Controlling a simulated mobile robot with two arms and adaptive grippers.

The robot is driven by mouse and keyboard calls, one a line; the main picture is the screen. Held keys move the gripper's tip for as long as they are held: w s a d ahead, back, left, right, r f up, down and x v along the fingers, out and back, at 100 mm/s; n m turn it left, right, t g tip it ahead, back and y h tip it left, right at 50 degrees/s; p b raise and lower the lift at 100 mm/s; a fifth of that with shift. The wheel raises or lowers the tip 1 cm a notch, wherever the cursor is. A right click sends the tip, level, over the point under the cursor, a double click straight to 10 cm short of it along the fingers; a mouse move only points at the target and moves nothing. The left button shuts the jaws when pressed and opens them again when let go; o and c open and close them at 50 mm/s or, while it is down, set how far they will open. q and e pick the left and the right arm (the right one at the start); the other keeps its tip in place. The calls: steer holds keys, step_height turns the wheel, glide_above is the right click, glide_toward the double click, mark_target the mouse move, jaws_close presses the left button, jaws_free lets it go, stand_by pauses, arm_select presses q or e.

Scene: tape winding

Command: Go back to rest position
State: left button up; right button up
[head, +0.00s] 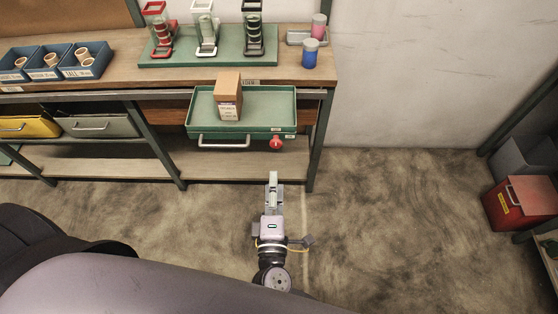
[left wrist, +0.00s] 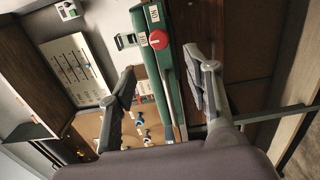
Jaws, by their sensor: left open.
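My left gripper (head: 273,180) is in front of the shelf unit in the head view, its fingers pointing toward the pulled-out green drawer (head: 268,98). It is open and apart from the drawer. In the left wrist view, the two spread fingers of the left gripper (left wrist: 161,62) have nothing held between them. The drawer's green front (left wrist: 170,85) and red knob (left wrist: 158,39) show beyond the fingers. In the head view the red knob (head: 277,142) sits at the drawer's front right. My right gripper is not in view.
A brown box (head: 229,95) stands in the drawer. The worktop (head: 120,82) carries blue bins (head: 82,61), a green board (head: 187,60) with tape dispensers, and a blue-capped jar (head: 310,54). A red box (head: 522,203) is at the far right. Floor (head: 390,220) between is clear.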

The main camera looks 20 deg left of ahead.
arm_select(q)
steer(key=s+d+f+m+g+h+p, duration=0.1)
steer(key=s+f+m+g+h, duration=0.35)
steer(key=f+m, duration=0.65)
steer(key=s+d+f+m+g+h, duration=0.1)
steer(key=s+f+m+g+h, duration=0.3)
steer(key=f, duration=1.3)
steer(key=s+a+f+m+g+y, duration=0.1)
steer(key=s+a+f+m+g, duration=0.1)
steer(key=s, duration=0.5)
steer(key=s+a+f+m+g+y, duration=0.1)
steer(key=s+a+f+m+g, duration=0.2)
steer(key=s+a+f, duration=0.4)
steer(key=s+a+f+m+g+y, duration=0.1)
steer(key=s+a+f+m+g, duration=0.2)
steer(key=s, duration=0.6)
steer(key=shift+a+f+m+p, duration=0.35)
steer(key=shift+a+f+m, duration=0.15)
steer(key=shift+a+f, duration=0.4)
